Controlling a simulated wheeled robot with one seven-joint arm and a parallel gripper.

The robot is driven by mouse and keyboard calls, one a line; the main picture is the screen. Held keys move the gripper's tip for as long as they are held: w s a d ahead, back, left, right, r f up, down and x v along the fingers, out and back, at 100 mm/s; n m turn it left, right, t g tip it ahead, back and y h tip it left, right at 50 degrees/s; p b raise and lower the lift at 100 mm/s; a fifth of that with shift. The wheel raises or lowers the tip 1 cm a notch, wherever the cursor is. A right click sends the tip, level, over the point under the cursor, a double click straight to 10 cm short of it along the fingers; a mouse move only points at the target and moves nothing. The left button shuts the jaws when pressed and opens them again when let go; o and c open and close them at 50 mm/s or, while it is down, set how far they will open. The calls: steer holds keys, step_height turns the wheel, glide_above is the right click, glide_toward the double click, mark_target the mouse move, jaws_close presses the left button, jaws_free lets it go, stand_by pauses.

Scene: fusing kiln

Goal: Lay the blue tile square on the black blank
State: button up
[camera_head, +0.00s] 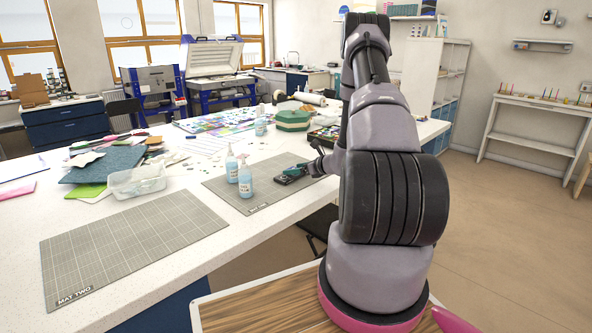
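The black blank (284,180) lies on the right-hand grey cutting mat, close to the mat's right part. The blue tile (296,170), small and teal-blue, shows right at the blank, over its far right part. I cannot tell whether it rests on the blank or is held just above it. My gripper (308,167) reaches in from the right, low over the mat, with its tip beside the tile. Its fingers are too small and dark to tell whether they are shut on the tile. My arm hides the area right of the gripper.
Another cutting mat (130,243) lies bare at front left. A clear tray (137,182), glass sheets (105,163) and a green round object (292,120) stand farther back on the white table.

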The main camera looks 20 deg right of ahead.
steer(key=shift+r, duration=0.15)
steer(key=v, duration=1)
steer(key=shift+s+d, duration=0.15)
steer(key=shift+s, duration=0.05)
steer(key=shift+s+d+r, duration=0.15)
steer(key=shift+s+r, duration=0.2)
steer(key=shift+s, duration=0.15)
steer(key=s+a+r+n+g+y, duration=0.2)
steer(key=s+a+r+n+g, duration=0.15)
steer(key=a+r+n, duration=0.55)
steer(key=s+a+r+n+g+y, duration=0.25)
steer(key=s+a+r+n, duration=0.3)
steer(key=a+r, duration=0.6)
steer(key=s+a+r+n+h, duration=0.1)
steer(key=s+r+n+h, duration=0.3)
steer(key=s, duration=0.5)
steer(key=s+a+r+n+t+h, duration=0.1)
steer(key=s+r+n+h, duration=0.3)
steer(key=s+r+n, duration=0.4)
steer(key=shift+s+r+n, duration=0.35)
steer(key=shift+s+r, duration=0.15)
steer(key=shift+r, duration=0.05)
